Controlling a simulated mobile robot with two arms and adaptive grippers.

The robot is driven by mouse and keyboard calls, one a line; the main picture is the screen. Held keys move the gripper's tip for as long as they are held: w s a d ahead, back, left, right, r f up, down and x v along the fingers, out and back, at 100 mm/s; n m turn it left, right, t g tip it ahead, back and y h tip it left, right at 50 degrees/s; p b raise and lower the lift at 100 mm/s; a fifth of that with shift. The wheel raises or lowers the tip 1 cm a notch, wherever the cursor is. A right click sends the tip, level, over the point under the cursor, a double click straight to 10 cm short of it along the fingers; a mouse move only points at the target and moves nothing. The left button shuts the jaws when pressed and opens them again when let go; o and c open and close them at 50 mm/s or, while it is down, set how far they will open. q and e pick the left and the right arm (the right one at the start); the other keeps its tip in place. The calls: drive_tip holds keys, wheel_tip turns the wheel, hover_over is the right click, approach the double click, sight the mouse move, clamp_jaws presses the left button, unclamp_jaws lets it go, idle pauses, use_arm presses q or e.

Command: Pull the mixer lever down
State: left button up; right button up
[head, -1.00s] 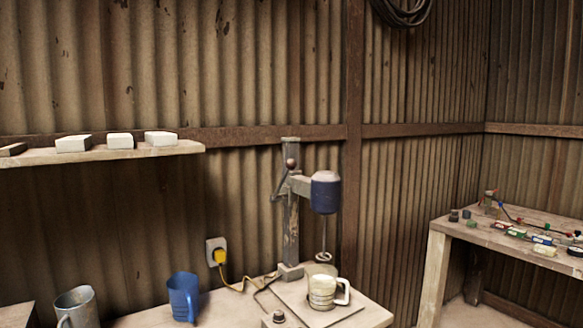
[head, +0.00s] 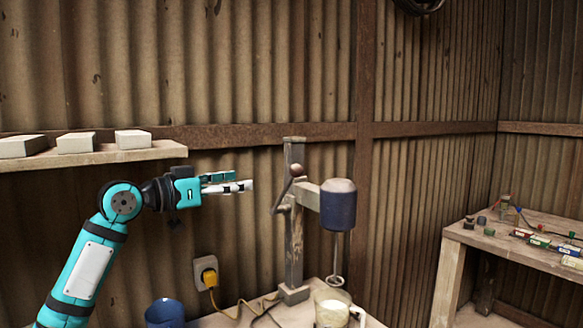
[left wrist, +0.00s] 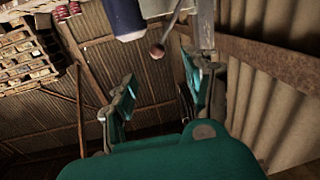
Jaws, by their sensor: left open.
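The mixer lever (head: 285,190) is a thin rod with a round brown knob (head: 297,169) at its upper end, on the left side of the mixer post. The mixer (head: 339,205) has a dark blue motor head with a whisk hanging over a cream mug (head: 332,308). My left gripper (head: 246,184) is open and empty, to the left of the knob and a little lower in the picture, apart from it. In the left wrist view the knob (left wrist: 157,51) shows beyond the gap between the open fingers (left wrist: 160,95). My right gripper is not in view.
A blue cup (head: 165,314) stands on the bench below my left arm. A shelf with white blocks (head: 76,143) is on the wall at left. A yellow plug (head: 210,277) sits in the wall socket. A side table (head: 480,238) with small parts stands at right.

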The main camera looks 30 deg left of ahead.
use_arm(q)
drive_tip(key=r, duration=0.2)
drive_tip(key=p, duration=0.5)
approach(291, 168)
drive_tip(key=w, duration=0.2)
drive_tip(key=p+x, duration=0.1)
drive_tip(key=x, duration=0.2)
drive_tip(key=p+x, duration=0.1)
drive_tip(key=x, duration=0.1)
drive_tip(key=p+x, duration=0.1)
drive_tip(key=x, duration=0.2)
drive_tip(key=shift+w+d, duration=0.25)
drive_tip(key=shift+d, duration=0.25)
drive_tip(key=shift+w+d, duration=0.1)
drive_tip(key=shift+w, duration=0.3)
clamp_jaws()
drive_tip(key=shift+d+f, duration=0.1)
drive_tip(key=shift+d, duration=0.05)
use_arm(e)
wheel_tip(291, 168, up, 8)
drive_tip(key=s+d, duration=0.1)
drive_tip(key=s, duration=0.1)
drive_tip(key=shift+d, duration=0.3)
